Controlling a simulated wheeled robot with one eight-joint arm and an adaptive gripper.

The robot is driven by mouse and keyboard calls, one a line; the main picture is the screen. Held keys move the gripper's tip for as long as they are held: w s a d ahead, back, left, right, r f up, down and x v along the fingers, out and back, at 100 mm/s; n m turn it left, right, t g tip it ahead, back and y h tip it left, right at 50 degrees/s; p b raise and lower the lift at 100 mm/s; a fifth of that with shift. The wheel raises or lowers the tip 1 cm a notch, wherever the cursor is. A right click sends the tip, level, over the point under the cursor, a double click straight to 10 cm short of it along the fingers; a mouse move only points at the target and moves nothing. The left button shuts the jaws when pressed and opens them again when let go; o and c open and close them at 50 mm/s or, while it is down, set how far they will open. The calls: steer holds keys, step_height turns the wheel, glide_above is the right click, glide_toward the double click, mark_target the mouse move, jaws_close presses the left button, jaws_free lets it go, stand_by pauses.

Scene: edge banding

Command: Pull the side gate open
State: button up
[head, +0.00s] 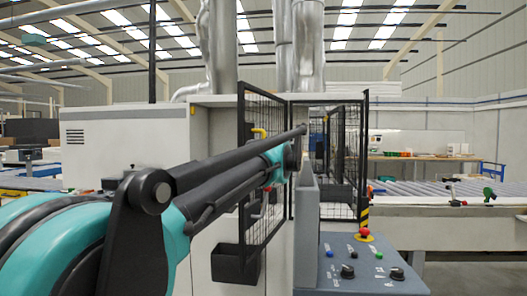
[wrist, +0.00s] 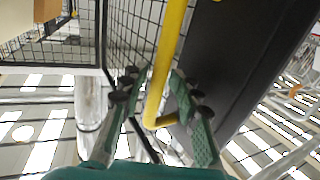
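The side gate (head: 262,205) is a black-framed wire-mesh panel in the middle of the head view, partly covered by my arm. A yellow handle (head: 259,132) shows near its upper part. In the wrist view the yellow handle (wrist: 168,60) is a long bar with a bent end, running between my fingertips. My gripper (wrist: 156,78) is open, with one green finger on each side of the bar. There seems to be a gap between bar and fingers; contact cannot be told. In the head view my gripper is hidden behind my arm.
A white machine housing (head: 127,145) is behind on the left. A roller conveyor (head: 430,192) runs at right. More mesh fencing (head: 342,150) stands beside the gate.

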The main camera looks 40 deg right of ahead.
steer(key=shift+s, duration=0.1)
steer(key=v, duration=1.2)
